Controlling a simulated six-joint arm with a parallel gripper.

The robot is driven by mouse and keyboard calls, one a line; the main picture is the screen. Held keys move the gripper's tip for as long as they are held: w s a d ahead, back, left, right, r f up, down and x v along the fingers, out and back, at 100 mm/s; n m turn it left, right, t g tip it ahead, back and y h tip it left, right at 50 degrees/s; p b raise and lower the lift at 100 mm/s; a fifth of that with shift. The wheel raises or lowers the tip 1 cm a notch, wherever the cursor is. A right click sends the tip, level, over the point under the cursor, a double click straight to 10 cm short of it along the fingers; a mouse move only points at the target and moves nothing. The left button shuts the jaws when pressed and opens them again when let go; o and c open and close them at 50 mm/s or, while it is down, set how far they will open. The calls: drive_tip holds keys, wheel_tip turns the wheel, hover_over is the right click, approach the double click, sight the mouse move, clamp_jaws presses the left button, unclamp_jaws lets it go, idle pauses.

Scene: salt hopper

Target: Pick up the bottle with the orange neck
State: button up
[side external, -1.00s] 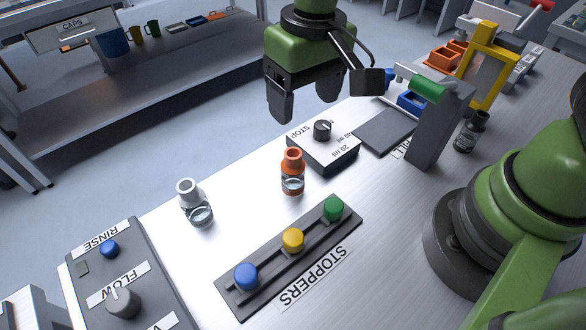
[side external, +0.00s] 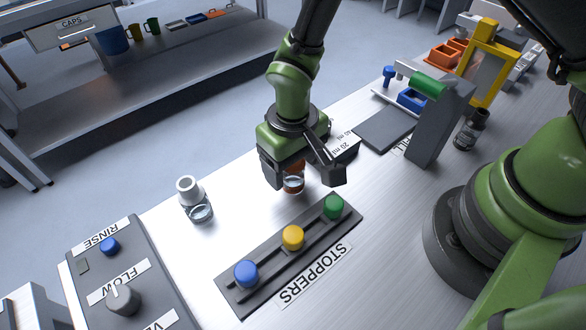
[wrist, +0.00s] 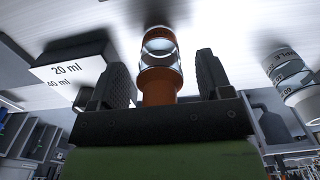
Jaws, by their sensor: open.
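The bottle with the orange neck (side external: 293,184) stands upright on the metal bench, its upper part mostly hidden behind my gripper in the side view. In the wrist view the clear bottle with orange neck (wrist: 160,70) shows between my two fingers. My gripper (side external: 304,181) is low over the bench around this bottle, open, with a visible gap between each finger and the bottle in the wrist view (wrist: 160,82). A second clear bottle with a white neck (side external: 194,201) stands to the left; it also shows at the right of the wrist view (wrist: 297,85).
The stoppers rack (side external: 290,250) with blue, yellow and green stoppers lies just in front. The dial box marked 20 ml (side external: 345,146) is close behind my gripper. A control panel (side external: 120,275) lies at left, a dark bottle (side external: 470,132) at right.

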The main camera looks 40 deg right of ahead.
drive_tip(key=shift+f, duration=0.15)
drive_tip(key=shift+c, duration=0.2)
drive_tip(key=c, duration=1)
drive_tip(key=shift+o, duration=0.2)
